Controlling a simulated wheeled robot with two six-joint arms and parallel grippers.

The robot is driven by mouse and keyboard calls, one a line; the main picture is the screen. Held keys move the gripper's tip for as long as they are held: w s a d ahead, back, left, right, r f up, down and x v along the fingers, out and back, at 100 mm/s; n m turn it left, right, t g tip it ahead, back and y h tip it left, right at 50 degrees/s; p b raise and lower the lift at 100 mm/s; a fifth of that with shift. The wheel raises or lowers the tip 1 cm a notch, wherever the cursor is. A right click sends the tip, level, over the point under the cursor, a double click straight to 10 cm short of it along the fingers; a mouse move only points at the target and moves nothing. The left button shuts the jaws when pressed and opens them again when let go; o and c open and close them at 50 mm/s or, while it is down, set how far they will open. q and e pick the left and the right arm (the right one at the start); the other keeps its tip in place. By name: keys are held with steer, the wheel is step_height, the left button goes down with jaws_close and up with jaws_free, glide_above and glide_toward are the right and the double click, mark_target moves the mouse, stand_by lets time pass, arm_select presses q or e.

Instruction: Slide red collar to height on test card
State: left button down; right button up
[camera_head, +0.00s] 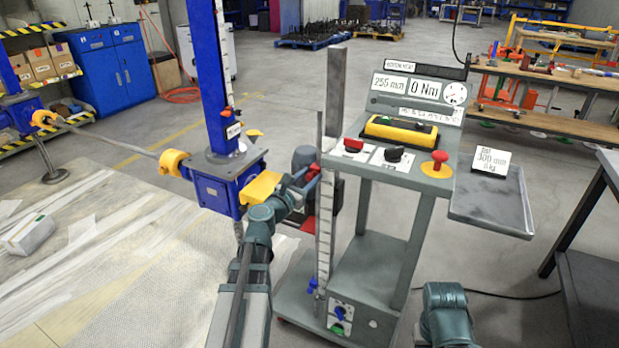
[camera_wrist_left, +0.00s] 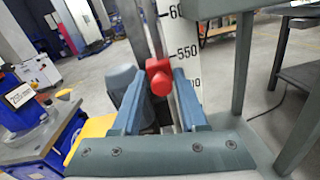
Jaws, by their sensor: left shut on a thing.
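The red collar (camera_head: 313,172) sits on the upright measuring post (camera_head: 325,225) at the left side of the grey cart. In the left wrist view the red collar (camera_wrist_left: 158,76) shows between the two blue-grey fingers of my left gripper (camera_wrist_left: 157,88), which is shut on it. The scale (camera_wrist_left: 188,50) behind it shows 550 near the collar's height; the exact reading cannot be told. In the head view my left gripper (camera_head: 303,183) reaches the post from the left. The test card (camera_head: 490,162) reads 300 mm and stands on the side tray.
The cart's panel (camera_head: 415,88) shows a mm reading and 0 Nm, with knobs and a red button (camera_head: 439,157) below. A blue screw jack (camera_head: 220,182) with yellow parts stands close left of my left gripper. A dark table (camera_head: 590,215) is at right.

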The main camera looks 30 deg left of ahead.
arm_select(q)
steer(key=shift+d+f, duration=0.25)
stand_by(0.7)
step_height(320, 180, down, 22)
steer(key=b, duration=2.2)
steer(key=shift+s+r, duration=0.1)
steer(key=shift+r, duration=0.05)
steer(key=c, duration=0.7)
jaws_free()
steer(key=shift+d+r, duration=0.1)
steer(key=shift+o, duration=0.2)
